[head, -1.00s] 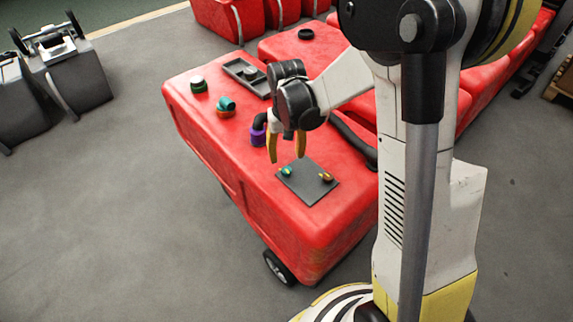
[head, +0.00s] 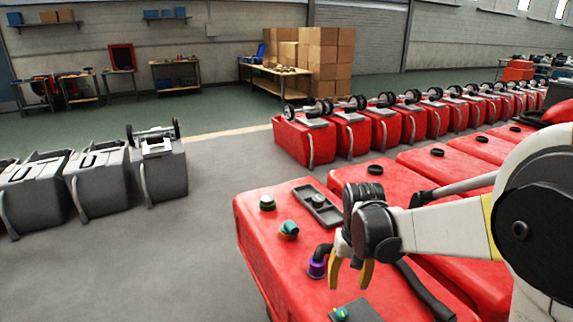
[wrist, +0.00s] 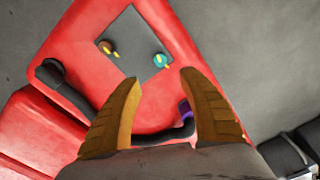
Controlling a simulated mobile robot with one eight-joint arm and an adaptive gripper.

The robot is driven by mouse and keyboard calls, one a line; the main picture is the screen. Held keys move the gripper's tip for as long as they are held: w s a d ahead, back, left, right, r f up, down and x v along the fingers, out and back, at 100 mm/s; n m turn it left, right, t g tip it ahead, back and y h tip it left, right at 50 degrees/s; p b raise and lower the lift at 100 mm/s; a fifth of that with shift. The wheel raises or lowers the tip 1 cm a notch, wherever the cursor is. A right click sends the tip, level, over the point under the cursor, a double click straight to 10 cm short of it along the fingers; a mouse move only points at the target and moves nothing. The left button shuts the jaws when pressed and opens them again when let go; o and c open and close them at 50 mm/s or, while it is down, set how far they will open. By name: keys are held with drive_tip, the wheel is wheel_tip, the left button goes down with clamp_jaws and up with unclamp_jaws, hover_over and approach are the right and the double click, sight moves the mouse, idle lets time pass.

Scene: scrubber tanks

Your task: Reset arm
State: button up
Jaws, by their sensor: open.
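My gripper (head: 351,273) hangs over the near red tank (head: 265,235) in the head view, with its yellow fingers pointing down, apart and empty. In the wrist view my gripper (wrist: 160,95) also shows open, with bare red tank top and a dark hose between its fingers. A dark grey plate (wrist: 128,62) on the tank carries two small fittings, one teal and yellow (wrist: 160,60), one brass-coloured (wrist: 109,48). In the head view the plate (head: 372,311) is cut off at the bottom edge. A purple collar (head: 317,267) on a black elbow sits left of the fingers.
More red tanks (head: 370,180) stand behind and to the right. Grey tanks (head: 160,170) stand at left. The floor (head: 150,265) between is clear.

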drive_tip(key=s+r+t, duration=0.3)
drive_tip(key=s+r, duration=0.2)
drive_tip(key=s, duration=0.3)
drive_tip(key=s+r+n+t, duration=0.1)
drive_tip(key=s+r+t, duration=0.2)
drive_tip(key=s+r, duration=0.3)
drive_tip(key=shift+s+t, duration=0.4)
drive_tip(key=shift+s, duration=0.8)
